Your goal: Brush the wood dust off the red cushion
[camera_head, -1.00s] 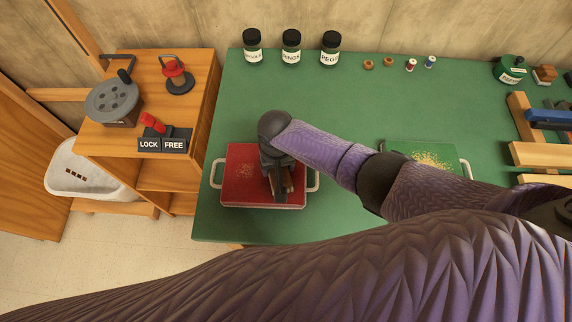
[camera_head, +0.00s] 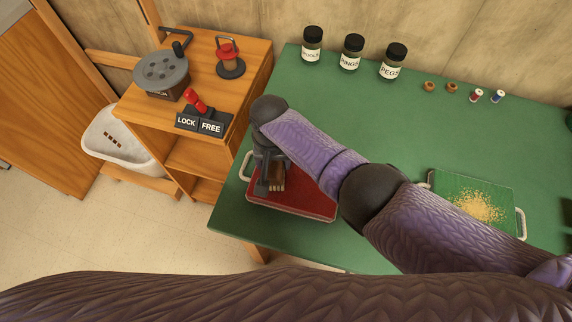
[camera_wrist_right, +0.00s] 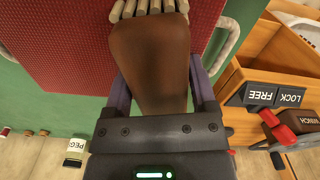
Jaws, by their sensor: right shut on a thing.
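The red cushion (camera_head: 305,198) lies on the green bench near its left front corner, in a frame with pale handles. It fills the upper left of the wrist view (camera_wrist_right: 60,45). I make out no dust on its visible part; my right arm hides some of it. My right gripper (camera_head: 268,184) is shut on a brush with a brown handle (camera_wrist_right: 150,60) and pale bristles (camera_wrist_right: 150,6). The brush (camera_head: 277,178) is over the left part of the cushion; I cannot tell whether its bristles touch. My left gripper is out of view.
A green cushion (camera_head: 451,188) with yellowish dust (camera_head: 478,207) lies to the right. Three labelled jars (camera_head: 350,53) and small spools (camera_head: 476,96) stand along the back. A wooden shelf (camera_head: 240,68) with a LOCK/FREE switch (camera_head: 203,121) stands at left, beside a white basket (camera_head: 115,140).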

